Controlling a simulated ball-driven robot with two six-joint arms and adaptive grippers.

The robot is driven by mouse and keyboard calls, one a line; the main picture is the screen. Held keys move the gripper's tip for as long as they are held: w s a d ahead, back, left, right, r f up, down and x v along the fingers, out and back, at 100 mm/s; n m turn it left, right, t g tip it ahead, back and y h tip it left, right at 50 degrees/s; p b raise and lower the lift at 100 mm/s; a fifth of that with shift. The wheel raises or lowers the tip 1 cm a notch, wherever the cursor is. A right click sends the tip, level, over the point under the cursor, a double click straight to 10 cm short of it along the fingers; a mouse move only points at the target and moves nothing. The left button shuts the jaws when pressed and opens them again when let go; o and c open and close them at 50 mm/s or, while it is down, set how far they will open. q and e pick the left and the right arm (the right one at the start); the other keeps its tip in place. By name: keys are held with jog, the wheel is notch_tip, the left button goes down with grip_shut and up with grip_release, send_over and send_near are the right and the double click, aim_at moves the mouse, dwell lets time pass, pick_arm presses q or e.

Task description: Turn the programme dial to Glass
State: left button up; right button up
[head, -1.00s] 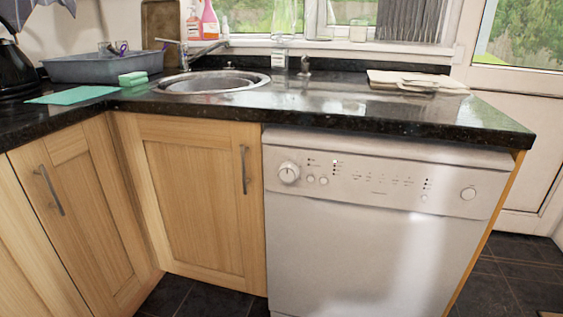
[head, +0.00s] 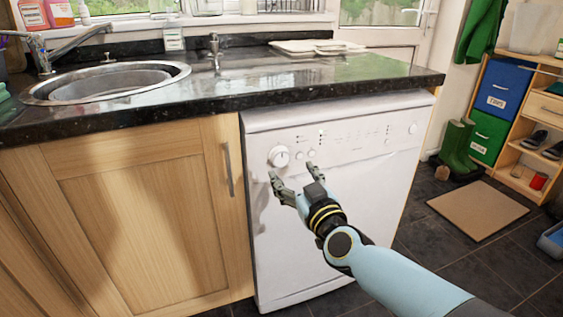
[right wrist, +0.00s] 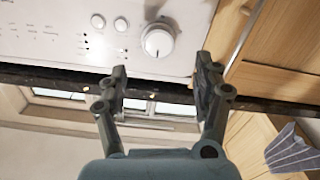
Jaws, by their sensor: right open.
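The programme dial (head: 279,157) is a round white knob at the left end of the control panel on the white dishwasher (head: 330,225). It also shows in the right wrist view (right wrist: 157,41), upside down, just beyond the fingertips. My right gripper (head: 293,171) is open and empty in front of the panel, with its fingertips just below the dial. In the right wrist view the two fingers (right wrist: 162,78) stand apart, roughly in line with the dial and not around it. The panel print is too small to read. My left gripper is not in view.
Two small buttons (head: 306,154) sit right of the dial. The black granite worktop (head: 300,82) overhangs the panel, with a sink (head: 110,82) at left. A wooden cupboard door (head: 140,215) adjoins the dishwasher. Green boots (head: 457,145) and a mat (head: 477,210) lie right.

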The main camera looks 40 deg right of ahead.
aim_at(282, 159)
jog(key=b+x, duration=0.1)
jog(key=x, duration=0.5)
jog(key=shift+w+f, duration=0.15)
jog(key=shift+w+d, duration=0.2)
jog(key=shift+w, duration=0.35)
jog(key=c, duration=1.2)
jog(key=shift+o, duration=0.2)
